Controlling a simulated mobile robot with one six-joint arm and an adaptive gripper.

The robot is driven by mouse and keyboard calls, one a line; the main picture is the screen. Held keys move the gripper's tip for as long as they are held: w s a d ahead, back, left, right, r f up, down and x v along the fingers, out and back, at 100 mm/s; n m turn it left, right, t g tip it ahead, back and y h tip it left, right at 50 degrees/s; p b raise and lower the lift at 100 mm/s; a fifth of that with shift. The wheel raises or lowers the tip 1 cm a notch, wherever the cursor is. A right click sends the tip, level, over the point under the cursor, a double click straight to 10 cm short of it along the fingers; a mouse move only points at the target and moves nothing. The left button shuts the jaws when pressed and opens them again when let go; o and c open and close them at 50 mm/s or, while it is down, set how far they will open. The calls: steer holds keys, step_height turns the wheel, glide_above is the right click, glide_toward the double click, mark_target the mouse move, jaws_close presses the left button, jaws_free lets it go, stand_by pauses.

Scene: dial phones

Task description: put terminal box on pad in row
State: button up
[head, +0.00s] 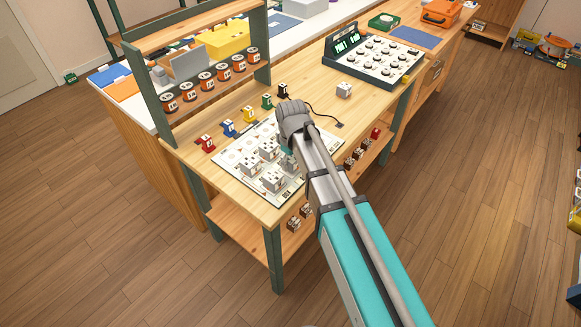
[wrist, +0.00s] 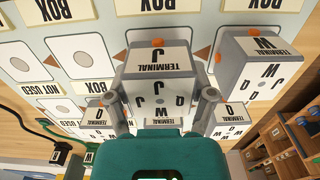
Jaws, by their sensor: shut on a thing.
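My gripper (wrist: 160,104) is shut on a grey terminal box (wrist: 158,62) marked J, with a finger on each side of it. A grey terminal box marked W (wrist: 255,62) stands close to its right in the wrist view. The white mat (head: 226,150) on the bench has a row of printed round pads; an empty pad (wrist: 80,52) lies left of the held box. In the head view several grey boxes (head: 274,181) stand on the mat, and my arm hides the jaws. I cannot tell whether the held box touches the mat.
Another grey box (head: 343,90) stands apart toward the back of the bench, near the dial console (head: 372,60). Red (head: 207,142), blue (head: 228,128) and other coloured pieces line the mat's far edge. A rack of labelled spools (head: 205,84) rises behind. A dark cable (head: 325,112) lies beside my arm.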

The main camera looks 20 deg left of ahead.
steer(key=shift+f+b, duration=0.3)
steer(key=shift+f, duration=0.35)
steer(key=shift+f, duration=0.1)
steer(key=o, duration=1.2)
step_height(320, 180, up, 12)
steer(key=p, duration=1.2)
steer(key=shift+r, duration=0.2)
steer(key=s+d+m, duration=0.2)
steer(key=d+m, duration=0.2)
steer(key=d, duration=0.8)
steer(key=s+d+m, duration=0.2)
steer(key=d+m, duration=0.3)
steer(key=d, duration=0.7)
steer(key=s+d+m, duration=0.1)
steer(key=d+m, duration=0.3)
steer(key=d, duration=0.8)
steer(key=shift+s+d, duration=0.15)
steer(key=shift+s, duration=0.25)
